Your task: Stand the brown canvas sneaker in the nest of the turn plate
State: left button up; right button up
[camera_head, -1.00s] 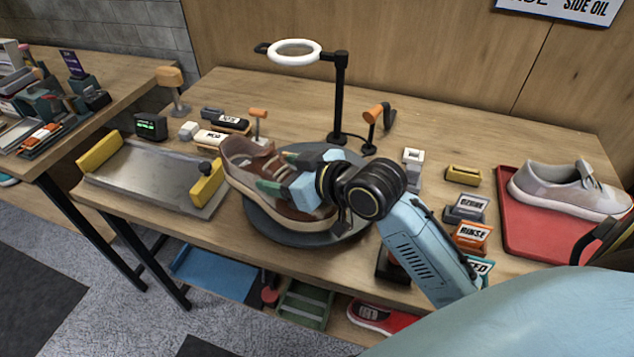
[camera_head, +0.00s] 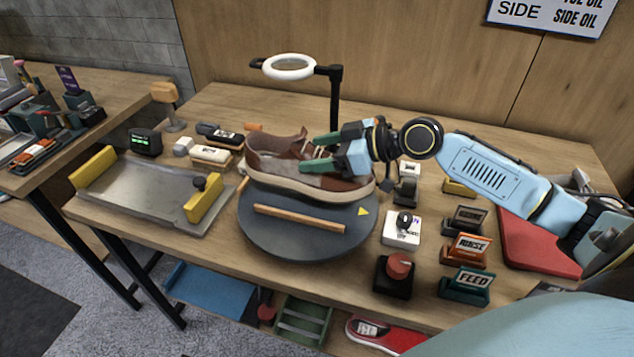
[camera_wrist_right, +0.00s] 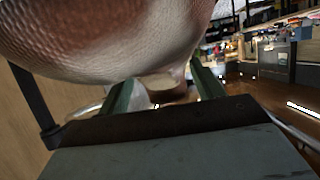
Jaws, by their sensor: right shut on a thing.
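The brown canvas sneaker (camera_head: 285,177) is sole down, heel to the left and toe to the right, over the back half of the dark round turn plate (camera_head: 300,242) in the head view. Whether its sole touches the plate cannot be told. My right gripper (camera_head: 318,153) reaches in from the right and is shut on the sneaker's upper near its opening. In the right wrist view the sneaker (camera_wrist_right: 110,38) fills the top, above the fingers (camera_wrist_right: 163,90). A wooden bar (camera_head: 299,219) lies bare on the plate in front of the sneaker. My left gripper is out of view.
A ring light (camera_head: 289,67) on a black post stands behind the plate. A metal tray (camera_head: 150,190) with yellow blocks is at left. A black base with a red knob (camera_head: 399,266) and labelled blocks (camera_head: 465,248) stand at right. A red tray (camera_head: 530,243) is partly behind my arm.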

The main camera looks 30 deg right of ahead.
aim_at(374, 183)
notch_tip(374, 183, down, 6)
jog(key=shift+r+b, duration=0.1)
jog(key=shift+b, duration=0.35)
jog(key=o, duration=1.2)
jog(key=shift+s+d, duration=0.2)
jog(key=shift+s, duration=0.05)
jog(key=v, duration=1.1)
jog(key=shift+s+r, duration=0.15)
jog(key=shift+r, duration=0.05)
